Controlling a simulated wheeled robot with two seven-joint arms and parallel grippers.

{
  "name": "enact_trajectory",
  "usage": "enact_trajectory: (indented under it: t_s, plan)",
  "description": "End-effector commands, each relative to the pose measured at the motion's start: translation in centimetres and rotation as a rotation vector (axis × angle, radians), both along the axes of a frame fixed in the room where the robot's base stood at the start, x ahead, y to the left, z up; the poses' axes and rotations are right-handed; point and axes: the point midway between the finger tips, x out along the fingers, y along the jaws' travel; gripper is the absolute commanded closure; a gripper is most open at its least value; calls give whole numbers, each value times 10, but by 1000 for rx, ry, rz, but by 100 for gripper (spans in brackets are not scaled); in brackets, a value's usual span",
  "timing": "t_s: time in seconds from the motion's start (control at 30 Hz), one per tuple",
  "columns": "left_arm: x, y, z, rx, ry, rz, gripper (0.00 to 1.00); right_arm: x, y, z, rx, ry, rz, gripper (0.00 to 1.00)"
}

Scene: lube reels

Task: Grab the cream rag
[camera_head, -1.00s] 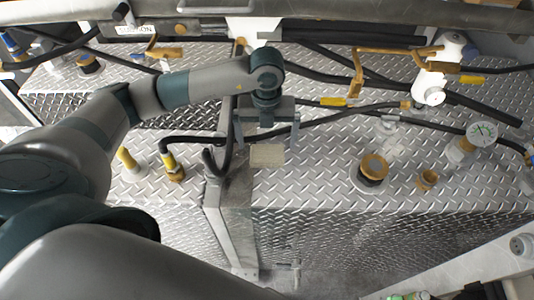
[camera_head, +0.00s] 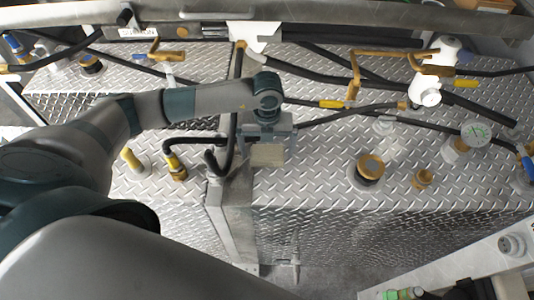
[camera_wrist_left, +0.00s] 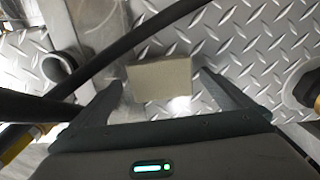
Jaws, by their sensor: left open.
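The cream rag (camera_head: 268,155) is a small beige block-like piece on the silver diamond-plate top, just right of the seam between the two tanks. My left gripper (camera_head: 268,141) is above it and covers its far side in the head view. In the left wrist view the rag (camera_wrist_left: 160,80) lies in the gap between the two spread fingers of the left gripper (camera_wrist_left: 160,84). The fingers are open, one on either side in the picture; I see no contact. My right gripper is not in view.
A black hose (camera_wrist_left: 125,45) crosses close to the left finger. A brown-capped fitting (camera_head: 370,168) and a smaller brass fitting (camera_head: 423,179) stand right of the rag. Yellow-ended hoses (camera_head: 175,165) stand left. A pressure gauge (camera_head: 476,132) is farther right.

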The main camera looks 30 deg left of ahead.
Motion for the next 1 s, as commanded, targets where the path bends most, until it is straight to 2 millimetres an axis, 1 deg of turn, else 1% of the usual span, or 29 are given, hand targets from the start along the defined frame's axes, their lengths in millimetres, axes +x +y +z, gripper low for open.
enact_trajectory:
  t_s: [0.27,0.3,0.47,0.5,0.83,1.0]
  plan:
    - [0,0,0,0,0,0,0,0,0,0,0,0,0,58]
    - [0,0,0,0,0,0,2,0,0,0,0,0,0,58]
    - [0,0,0,0,0,0,41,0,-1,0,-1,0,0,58]
    - [0,0,0,0,0,0,44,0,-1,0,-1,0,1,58]
    - [0,0,2,0,-1,0,44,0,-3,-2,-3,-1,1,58]
    - [1,0,10,-1,-2,0,44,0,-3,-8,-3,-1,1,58]
